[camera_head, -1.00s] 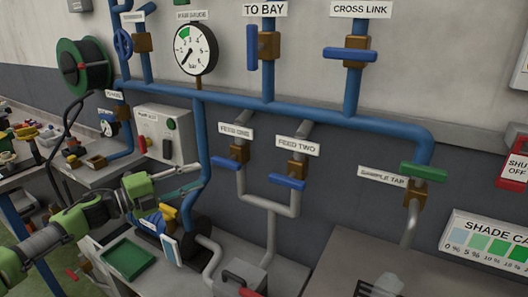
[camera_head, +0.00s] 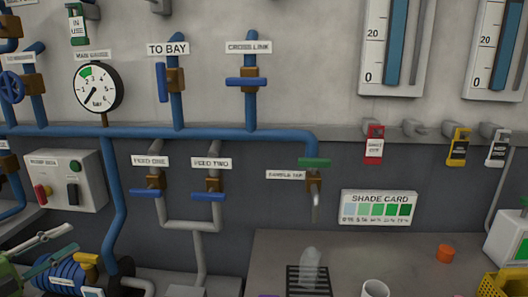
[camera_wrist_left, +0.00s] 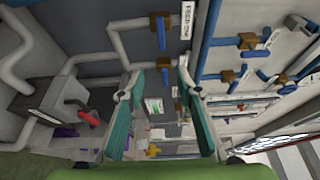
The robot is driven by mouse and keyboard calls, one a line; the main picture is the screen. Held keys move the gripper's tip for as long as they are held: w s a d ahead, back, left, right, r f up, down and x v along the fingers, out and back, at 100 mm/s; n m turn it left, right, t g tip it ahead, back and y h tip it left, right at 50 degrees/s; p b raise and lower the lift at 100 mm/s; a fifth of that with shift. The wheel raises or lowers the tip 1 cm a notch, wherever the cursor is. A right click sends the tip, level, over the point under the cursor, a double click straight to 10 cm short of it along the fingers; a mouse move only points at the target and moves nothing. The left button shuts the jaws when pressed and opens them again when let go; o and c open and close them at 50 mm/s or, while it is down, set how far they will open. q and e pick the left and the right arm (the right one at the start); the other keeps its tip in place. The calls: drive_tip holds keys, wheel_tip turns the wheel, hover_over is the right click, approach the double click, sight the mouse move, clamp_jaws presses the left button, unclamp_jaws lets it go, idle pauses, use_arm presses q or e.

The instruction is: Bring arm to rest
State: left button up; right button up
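My left gripper (camera_head: 70,239) shows at the lower left of the head view, in front of the blue pump (camera_head: 62,274). Its two pale fingers are spread apart with nothing between them. In the left wrist view the gripper (camera_wrist_left: 160,75) also shows open, with teal pads on both fingers and free air between them. Most of my left arm lies outside the head view; only a green part shows at the lower left edge. My right gripper is not in view.
A pump box (camera_head: 64,181) stands left. The bench (camera_head: 270,250) at right holds a drain grate (camera_head: 305,280), clear vessel (camera_head: 311,262), white cup (camera_head: 375,288) and orange cap (camera_head: 445,253).

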use_arm(q)
drive_tip(key=s+a+f+n+y, duration=0.2)
drive_tip(key=a+f+n+y, duration=0.25)
drive_tip(key=f, duration=0.65)
drive_tip(key=s+a+f+n+y, duration=0.25)
drive_tip(key=a+f+n, duration=0.3)
drive_tip(key=f, duration=0.55)
drive_tip(key=s+f+n+g+y, duration=0.25)
drive_tip(key=s+f, duration=0.25)
drive_tip(key=f, duration=0.6)
drive_tip(key=s+f+n+g+y, duration=0.1)
drive_tip(key=s+f+n+g, duration=0.15)
drive_tip(key=s+f, duration=0.6)
drive_tip(key=s+d+f+n+g, duration=0.2)
drive_tip(key=s+d+f, duration=0.4)
drive_tip(key=f, duration=0.4)
drive_tip(key=s+d+f+n+g, duration=0.2)
drive_tip(key=s+d+f, duration=0.35)
drive_tip(key=f, duration=0.55)
drive_tip(key=s+d+f+n+g+h, duration=0.1)
drive_tip(key=s+d+f+g, duration=0.2)
drive_tip(key=s+d, duration=0.7)
drive_tip(key=s+d+f+n+g+h, duration=0.1)
drive_tip(key=s+d+f+g, duration=0.2)
drive_tip(key=s+d+f, duration=0.4)
drive_tip(key=s+d, duration=0.4)
drive_tip(key=d, duration=0.1)
drive_tip(key=shift+f, duration=0.15)
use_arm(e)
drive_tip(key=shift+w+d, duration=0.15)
